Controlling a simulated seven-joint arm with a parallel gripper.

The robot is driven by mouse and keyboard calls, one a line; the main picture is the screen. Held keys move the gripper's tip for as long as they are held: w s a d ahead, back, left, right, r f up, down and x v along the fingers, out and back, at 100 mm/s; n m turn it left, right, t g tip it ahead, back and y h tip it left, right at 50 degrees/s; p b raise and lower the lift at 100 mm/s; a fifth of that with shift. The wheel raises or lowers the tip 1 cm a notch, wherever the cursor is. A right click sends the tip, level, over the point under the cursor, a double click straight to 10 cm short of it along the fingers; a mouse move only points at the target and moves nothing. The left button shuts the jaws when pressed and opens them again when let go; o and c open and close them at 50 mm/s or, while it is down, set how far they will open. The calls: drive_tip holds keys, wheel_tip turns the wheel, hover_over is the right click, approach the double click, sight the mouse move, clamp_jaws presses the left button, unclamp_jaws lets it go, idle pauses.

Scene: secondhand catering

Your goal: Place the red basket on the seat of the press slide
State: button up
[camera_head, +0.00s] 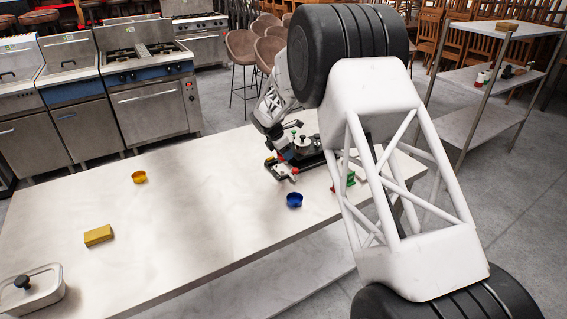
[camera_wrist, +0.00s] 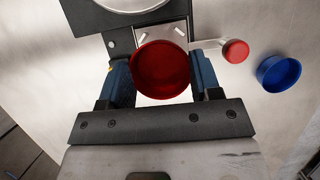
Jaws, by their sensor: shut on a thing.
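In the wrist view the red basket (camera_wrist: 163,70) is a round, open cup between the two blue-padded fingers of my gripper (camera_wrist: 162,76), which is shut on it. Just beyond it is a pale metal plate with small pins (camera_wrist: 150,36), apparently the press slide; the basket overlaps its near part and hides what lies below. I cannot tell whether the basket touches the slide. The dark press body (camera_wrist: 95,18) is at the top. In the head view the press (camera_head: 305,150) stands near the table's far edge, with my gripper (camera_head: 283,158) close beside it.
A red knob (camera_wrist: 236,51) sticks out right of the basket. A blue basket (camera_head: 294,200) stands nearby. A yellow basket (camera_head: 139,177), a yellow block (camera_head: 98,235) and a lidded metal container (camera_head: 45,292) stand farther left. The table's middle is clear.

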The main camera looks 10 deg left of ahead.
sight(284, 169)
drive_tip(key=shift+f, duration=0.1)
drive_tip(key=shift+f, duration=2.4)
drive_tip(key=shift+f, duration=0.1)
drive_tip(key=o, duration=0.9)
drive_tip(key=v, duration=1.2)
drive_tip(key=shift+d+r, duration=0.1)
drive_tip(key=shift+r, duration=0.1)
